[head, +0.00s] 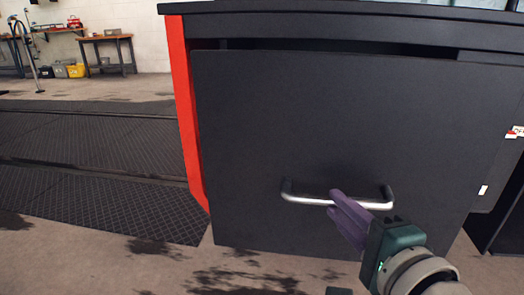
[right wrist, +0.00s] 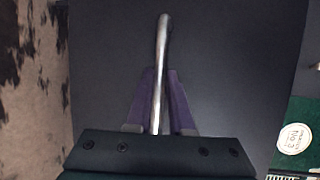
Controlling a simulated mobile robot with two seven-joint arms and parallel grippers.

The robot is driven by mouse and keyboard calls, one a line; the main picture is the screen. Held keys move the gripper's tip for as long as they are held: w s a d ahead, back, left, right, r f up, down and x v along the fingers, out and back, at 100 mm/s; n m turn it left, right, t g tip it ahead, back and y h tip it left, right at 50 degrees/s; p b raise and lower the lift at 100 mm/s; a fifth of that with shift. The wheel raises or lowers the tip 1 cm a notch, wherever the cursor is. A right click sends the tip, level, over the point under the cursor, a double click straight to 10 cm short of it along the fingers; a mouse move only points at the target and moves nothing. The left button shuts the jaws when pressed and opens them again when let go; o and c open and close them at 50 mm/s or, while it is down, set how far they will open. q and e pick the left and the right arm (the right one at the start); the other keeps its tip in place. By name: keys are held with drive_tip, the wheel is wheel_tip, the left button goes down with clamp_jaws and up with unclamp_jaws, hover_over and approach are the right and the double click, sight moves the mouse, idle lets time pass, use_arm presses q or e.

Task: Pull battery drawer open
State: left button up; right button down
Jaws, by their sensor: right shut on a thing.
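The battery drawer (head: 330,120) has a large dark grey front that fills the middle of the head view. A dark gap shows along its top edge, and its front looks set forward of the red-edged cabinet frame. A silver bar handle (head: 306,200) is fixed low on the front. My right gripper (head: 341,203) has its purple fingers shut on the handle, right of the bar's middle. In the right wrist view the handle (right wrist: 162,50) runs between the two purple fingers (right wrist: 159,100).
A red cabinet edge (head: 185,110) stands left of the drawer. Dark ribbed floor plates (head: 90,150) lie at left, with bare stained floor in front. Workbenches (head: 105,55) stand far off at the back wall. A dark box (head: 500,200) is at the right.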

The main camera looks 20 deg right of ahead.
drive_tip(key=shift+s+a+f+p, duration=0.3)
drive_tip(key=shift+s+a, duration=0.15)
drive_tip(key=shift+s, duration=0.35)
drive_tip(key=shift+s+a+f+p, duration=0.25)
drive_tip(key=shift+s+a, duration=0.2)
drive_tip(key=shift+s, duration=0.3)
drive_tip(key=c, duration=1.1)
unclamp_jaws()
drive_tip(key=shift+r, duration=0.1)
drive_tip(key=o, duration=0.3)
drive_tip(key=shift+s+a, duration=0.1)
use_arm(q)
drive_tip(key=shift+w+d+r, duration=0.1)
drive_tip(key=shift+w+r, duration=0.1)
drive_tip(key=shift+r, duration=0.3)
drive_tip(key=shift+w+d+r, duration=0.1)
drive_tip(key=shift+w+r, duration=0.05)
drive_tip(key=shift+r, duration=0.3)
use_arm(e)
drive_tip(key=shift+r, duration=0.1)
